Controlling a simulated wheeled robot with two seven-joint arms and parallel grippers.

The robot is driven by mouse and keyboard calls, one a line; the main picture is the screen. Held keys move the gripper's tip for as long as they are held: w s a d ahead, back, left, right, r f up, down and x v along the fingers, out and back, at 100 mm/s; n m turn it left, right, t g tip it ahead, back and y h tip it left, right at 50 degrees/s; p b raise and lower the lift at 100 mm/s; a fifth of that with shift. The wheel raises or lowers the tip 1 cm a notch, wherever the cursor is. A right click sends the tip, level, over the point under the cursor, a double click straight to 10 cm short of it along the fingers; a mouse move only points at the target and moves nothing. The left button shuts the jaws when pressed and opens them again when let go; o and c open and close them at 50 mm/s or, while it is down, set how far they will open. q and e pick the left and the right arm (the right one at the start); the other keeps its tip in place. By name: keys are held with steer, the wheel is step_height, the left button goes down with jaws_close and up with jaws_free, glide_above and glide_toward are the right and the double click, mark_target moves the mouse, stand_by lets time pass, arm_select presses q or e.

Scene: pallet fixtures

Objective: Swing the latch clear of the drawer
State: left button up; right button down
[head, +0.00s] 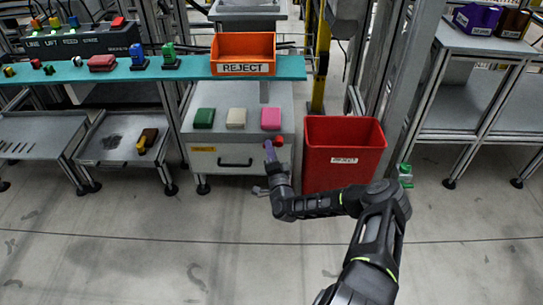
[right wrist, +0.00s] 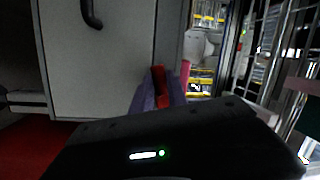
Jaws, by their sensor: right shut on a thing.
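The drawer (head: 212,162) has a pale front with a dark handle (head: 235,163), in a grey cabinet below the teal shelf; it looks closed. The red latch (head: 279,140) is at the upper right of the drawer front. My right gripper (head: 269,148), with purple fingers, is at the latch and partly covers it. In the right wrist view the red latch (right wrist: 160,86) stands between the purple fingers, which are shut on it, beside the pale drawer front (right wrist: 105,70). Whether the latch still overlaps the drawer is hard to tell. My left gripper is out of view.
A red reject bin (head: 343,165) stands close to the right of the drawer. Green, cream and pink blocks (head: 236,117) lie on the cabinet top (head: 215,95). An orange reject tray (head: 243,45) is above. The floor in front is clear.

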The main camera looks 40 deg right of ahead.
steer(key=shift+a+r+m+h+b, duration=0.1)
steer(key=shift+r+m+h+b, duration=0.15)
steer(key=shift+m+b, duration=0.55)
steer(key=shift+r+m+h+b, duration=0.2)
steer(key=shift+m+h+b, duration=0.1)
steer(key=shift+m, duration=0.9)
steer(key=c, duration=1.3)
jaws_free()
steer(key=shift+s+a, duration=0.2)
steer(key=shift+s, duration=0.15)
steer(key=p+v, duration=0.2)
steer(key=v, duration=0.5)
steer(key=shift+p, duration=0.4)
